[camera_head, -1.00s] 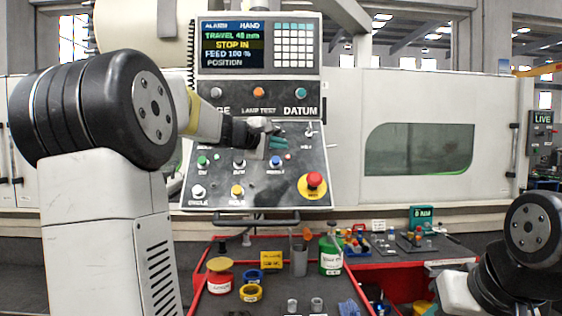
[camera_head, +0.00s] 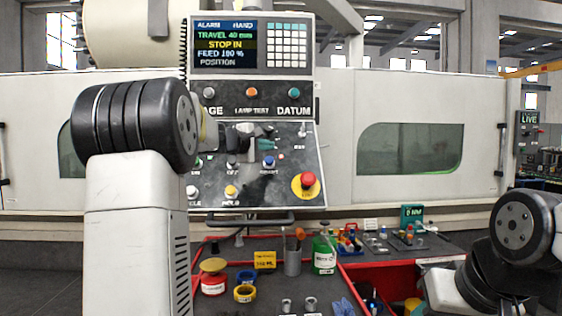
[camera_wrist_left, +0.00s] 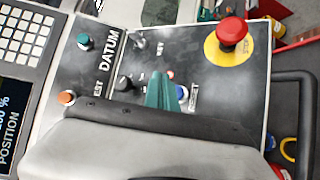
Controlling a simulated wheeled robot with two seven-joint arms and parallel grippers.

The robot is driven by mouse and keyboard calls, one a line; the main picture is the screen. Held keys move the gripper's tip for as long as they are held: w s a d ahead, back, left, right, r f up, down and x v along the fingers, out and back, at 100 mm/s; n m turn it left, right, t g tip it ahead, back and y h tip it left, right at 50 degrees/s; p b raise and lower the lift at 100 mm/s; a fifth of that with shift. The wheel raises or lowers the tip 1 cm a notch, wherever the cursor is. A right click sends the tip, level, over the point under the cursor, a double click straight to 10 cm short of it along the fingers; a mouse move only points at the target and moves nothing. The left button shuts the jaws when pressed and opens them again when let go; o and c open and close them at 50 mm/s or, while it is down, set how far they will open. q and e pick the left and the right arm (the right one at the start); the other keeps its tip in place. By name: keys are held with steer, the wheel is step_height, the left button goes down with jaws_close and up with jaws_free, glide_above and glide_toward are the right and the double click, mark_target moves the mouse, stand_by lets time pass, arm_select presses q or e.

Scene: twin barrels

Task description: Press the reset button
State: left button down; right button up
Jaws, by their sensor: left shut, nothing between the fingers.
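The reset button is the blue button (camera_head: 268,161) on the middle right of the sloping black control panel (camera_head: 290,190). In the left wrist view the blue button (camera_wrist_left: 183,92) shows beside the teal fingertips, with a label reading RESET near it. My left gripper (camera_head: 268,146) is shut and empty. In the head view its tips are just above the blue button. In the left wrist view the shut fingers (camera_wrist_left: 160,90) partly cover the panel next to the button. I cannot tell whether they touch it. My right gripper is out of view.
A red emergency knob on a yellow disc (camera_head: 306,184) stands out at the panel's lower right. Small switches and white and yellow buttons (camera_head: 231,192) surround the blue one. A handle bar (camera_head: 250,221) runs below the panel. A red-edged bench (camera_head: 345,280) holds pots and tape rolls.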

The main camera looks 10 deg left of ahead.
arm_select(q)
steer(key=shift+w+a+f, duration=0.25)
steer(key=shift+w+f, duration=0.55)
steer(key=shift+w, duration=0.15)
steer(key=shift+w+a+f, duration=0.25)
steer(key=shift+w+f, duration=0.5)
steer(key=shift+w, duration=0.2)
stand_by(0.7)
steer(key=shift+w+a+f, duration=0.1)
steer(key=shift+w+f, duration=0.15)
steer(key=shift+w, duration=0.05)
steer(key=shift+w+a+f, duration=0.1)
steer(key=shift+w+f, duration=0.2)
steer(key=shift+w, duration=0.1)
stand_by(0.8)
steer(key=shift+s, duration=0.1)
steer(key=shift+s+d+r, duration=0.2)
steer(key=shift+s+r, duration=0.3)
steer(key=shift+s, duration=0.1)
steer(key=shift+r, duration=0.1)
steer(key=shift+s+d+r, duration=0.3)
steer(key=shift+s+r, duration=0.45)
steer(key=shift+s, duration=0.2)
steer(key=shift+s+d+r, duration=0.25)
steer(key=shift+s+r, duration=0.5)
steer(key=shift+s, duration=0.2)
